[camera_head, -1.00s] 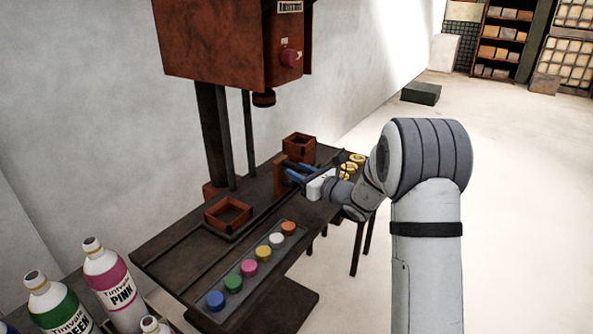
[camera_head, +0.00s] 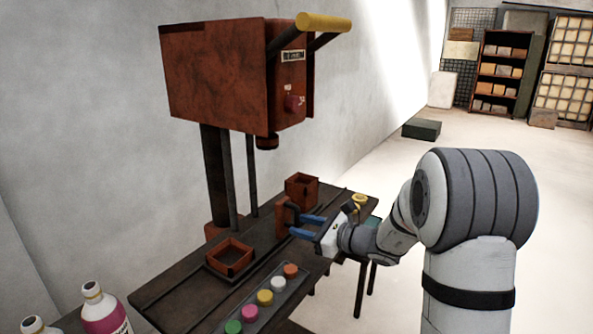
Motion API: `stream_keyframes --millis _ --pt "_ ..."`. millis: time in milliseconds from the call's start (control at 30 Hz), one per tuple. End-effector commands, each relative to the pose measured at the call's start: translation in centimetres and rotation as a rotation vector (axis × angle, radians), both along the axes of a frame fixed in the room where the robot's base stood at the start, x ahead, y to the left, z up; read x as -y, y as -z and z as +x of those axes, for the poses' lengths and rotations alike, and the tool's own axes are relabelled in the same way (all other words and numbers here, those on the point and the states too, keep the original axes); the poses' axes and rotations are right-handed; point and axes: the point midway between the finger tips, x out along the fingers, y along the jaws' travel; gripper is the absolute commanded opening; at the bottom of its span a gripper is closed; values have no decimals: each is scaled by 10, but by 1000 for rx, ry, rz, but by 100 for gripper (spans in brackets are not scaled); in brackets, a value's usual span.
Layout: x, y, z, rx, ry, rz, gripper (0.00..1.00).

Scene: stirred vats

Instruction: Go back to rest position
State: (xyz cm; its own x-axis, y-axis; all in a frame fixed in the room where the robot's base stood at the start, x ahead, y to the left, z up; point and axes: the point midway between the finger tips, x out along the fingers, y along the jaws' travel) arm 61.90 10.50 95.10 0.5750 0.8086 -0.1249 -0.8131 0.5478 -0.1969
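My gripper (camera_head: 296,223) has blue fingers that stand apart with a gap between them. It reaches over the dark workbench (camera_head: 170,284) from the right, its fingers pointing left. An upright reddish-brown block (camera_head: 284,215) stands just beyond the fingertips. I see nothing held between the fingers, though I cannot tell whether a fingertip touches the block. My arm bends down from the right side of the view.
A rust-coloured machine (camera_head: 220,80) with a yellow-gripped lever (camera_head: 323,23) rises behind the bench. Open square boxes (camera_head: 229,256) (camera_head: 301,188) and a tray of coloured caps (camera_head: 298,283) are on it. Bottles (camera_head: 105,308) stand lower left. The floor at right is clear.

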Motion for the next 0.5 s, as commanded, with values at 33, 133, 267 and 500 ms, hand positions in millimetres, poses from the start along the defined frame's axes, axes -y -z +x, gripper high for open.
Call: stream_keyframes --millis 33,133,267,500 --pt "-12 -19 -24 37 -80 -89 35" --pt "-27 -32 -74 109 -248 -283 35" --pt "-31 -40 -136 214 -463 -541 35" --pt "2 -48 -233 431 -849 -1022 35"
